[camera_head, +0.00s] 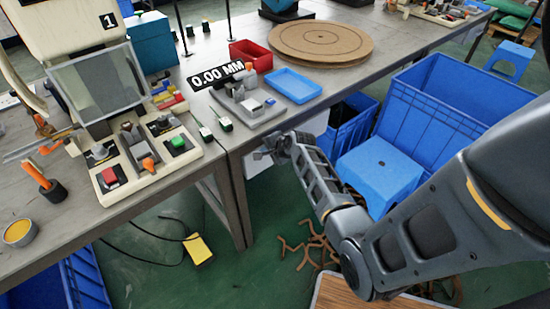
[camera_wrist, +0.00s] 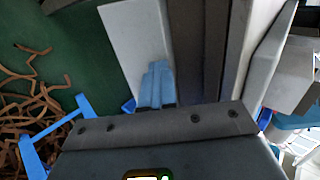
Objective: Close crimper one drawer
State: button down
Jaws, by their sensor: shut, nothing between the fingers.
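Crimper one (camera_head: 65,25), a cream machine with a "1" label, stands on the table at the left in the head view. Its grey framed panel (camera_head: 100,84) is tilted above a cream base (camera_head: 150,160) with red and green buttons. I cannot tell which part is its drawer. My gripper (camera_head: 264,148) is at the table's front edge, to the right of the crimper and apart from it. In the wrist view its bluish fingers (camera_wrist: 156,82) are together and empty, in front of a white panel (camera_wrist: 133,35).
A grey device (camera_head: 248,100), a blue tray (camera_head: 293,85), a red bin (camera_head: 250,55) and a brown round board (camera_head: 320,42) are on the table. Blue crates (camera_head: 440,95) and a blue stool (camera_head: 380,170) stand at the right. Brown pieces (camera_head: 312,245) litter the floor.

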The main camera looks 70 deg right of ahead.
jog(key=shift+w+d+r, duration=0.15)
jog(key=shift+w, duration=0.15)
jog(key=shift+r, duration=0.1)
jog(key=v, duration=0.8)
jog(key=shift+s+f+p, duration=0.2)
jog(key=shift+f+p, duration=0.1)
jog(key=shift+p, duration=0.05)
